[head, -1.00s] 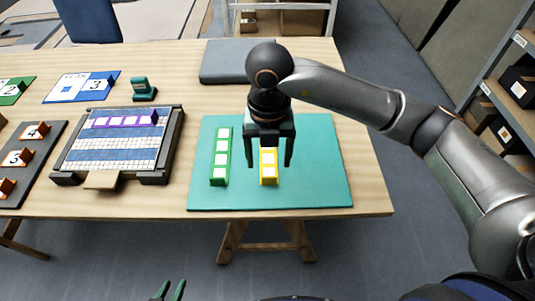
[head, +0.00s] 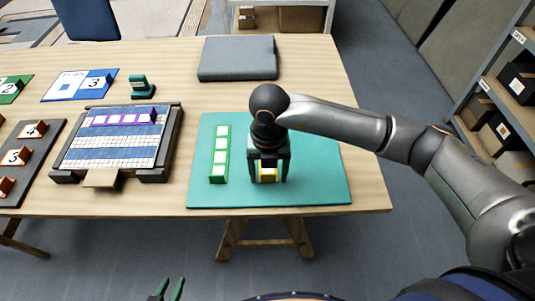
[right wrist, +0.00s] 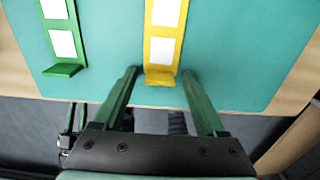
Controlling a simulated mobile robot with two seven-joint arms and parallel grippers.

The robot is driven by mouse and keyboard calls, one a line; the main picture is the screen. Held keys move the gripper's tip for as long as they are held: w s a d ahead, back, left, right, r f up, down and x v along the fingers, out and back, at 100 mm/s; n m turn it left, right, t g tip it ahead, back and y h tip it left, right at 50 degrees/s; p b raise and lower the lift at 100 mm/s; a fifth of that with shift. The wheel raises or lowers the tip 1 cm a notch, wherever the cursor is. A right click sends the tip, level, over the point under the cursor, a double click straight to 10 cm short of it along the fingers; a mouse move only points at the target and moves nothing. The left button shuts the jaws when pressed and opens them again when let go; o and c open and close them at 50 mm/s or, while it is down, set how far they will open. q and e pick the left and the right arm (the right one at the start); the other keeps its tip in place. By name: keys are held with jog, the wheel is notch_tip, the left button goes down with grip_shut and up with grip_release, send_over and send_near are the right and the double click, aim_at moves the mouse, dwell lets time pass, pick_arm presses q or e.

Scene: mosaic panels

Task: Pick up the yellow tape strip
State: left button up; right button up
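The yellow tape strip (right wrist: 162,50) lies on the teal mat (right wrist: 240,50), with white squares along it and a raised yellow tab at its near end. In the head view only its near end (head: 268,178) shows; my right gripper hides the rest. My right gripper (head: 268,180) is over the strip, pointing down. In the right wrist view its two fingers (right wrist: 160,75) are apart, one on each side of the strip's near end, with gaps showing. My left gripper (head: 168,290) is at the bottom edge of the head view, fingers apart and empty, away from the table.
A green strip (head: 220,155) lies on the mat left of the yellow one. A framed board (head: 120,150) with a purple strip (head: 125,118) stands further left. A grey pad (head: 238,60) lies behind the mat. The mat's right side is clear.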

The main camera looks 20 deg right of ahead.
grip_shut()
dwell(0.3)
jog(key=shift+r, duration=0.15)
